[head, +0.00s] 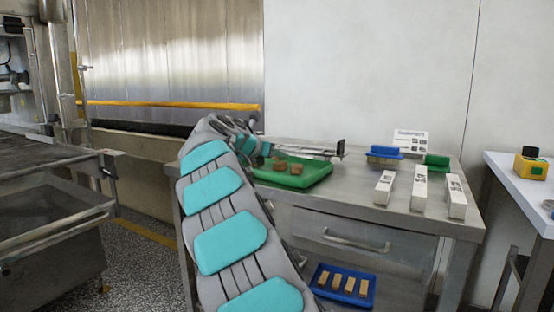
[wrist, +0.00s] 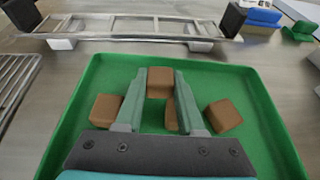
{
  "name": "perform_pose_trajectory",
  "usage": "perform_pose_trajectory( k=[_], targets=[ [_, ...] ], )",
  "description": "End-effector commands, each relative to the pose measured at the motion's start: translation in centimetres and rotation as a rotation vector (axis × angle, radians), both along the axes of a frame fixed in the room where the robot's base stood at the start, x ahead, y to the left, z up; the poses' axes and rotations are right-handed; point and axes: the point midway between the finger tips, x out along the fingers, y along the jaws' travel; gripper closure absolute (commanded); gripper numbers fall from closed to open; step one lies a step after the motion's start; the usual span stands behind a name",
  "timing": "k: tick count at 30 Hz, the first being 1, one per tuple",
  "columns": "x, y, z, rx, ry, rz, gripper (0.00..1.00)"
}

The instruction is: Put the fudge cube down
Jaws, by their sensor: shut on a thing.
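My gripper (wrist: 160,76) is shut on a brown fudge cube (wrist: 160,86), held between the fingertips over the green tray (wrist: 240,85). In the wrist view, one loose cube (wrist: 106,110) lies left of the fingers and another (wrist: 222,116) right of them. A third cube (wrist: 171,116) shows partly between the fingers, mostly hidden. In the head view, the green tray (head: 305,183) lies on the steel table, with brown cubes (head: 296,169) on it. My arm hides the tray's left part there. I cannot tell how high the held cube is above the tray floor.
A metal frame (wrist: 130,29) lies behind the tray, and a wire rack (wrist: 14,80) lies left of it. A blue brush (head: 384,154), a green brush (head: 436,160) and white boxes (head: 419,190) stand to the right. A blue tray (head: 342,288) with several bars sits lower down.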

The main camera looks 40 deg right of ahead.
Motion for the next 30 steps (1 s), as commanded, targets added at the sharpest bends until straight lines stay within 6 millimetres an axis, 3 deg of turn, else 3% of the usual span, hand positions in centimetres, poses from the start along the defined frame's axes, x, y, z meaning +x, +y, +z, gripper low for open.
perform_pose_trajectory(
  k=[1,6,7,15,23,30],
  targets=[
    [0.0,-0.1,-0.9,0.006,0.005,-0.002,0.94],
    [0.0,0.0,-0.9,0.008,0.003,-0.001,0.94],
    [0.0,0.0,-0.9,0.008,0.003,-0.001,0.62],
    [0.0,0.0,-0.8,0.006,0.003,-0.002,0.33],
    [0.0,0.1,-0.7,0.006,0.002,-0.001,0.33],
    [-0.8,2.7,0.6,0.003,0.000,0.001,0.33]
  ],
)
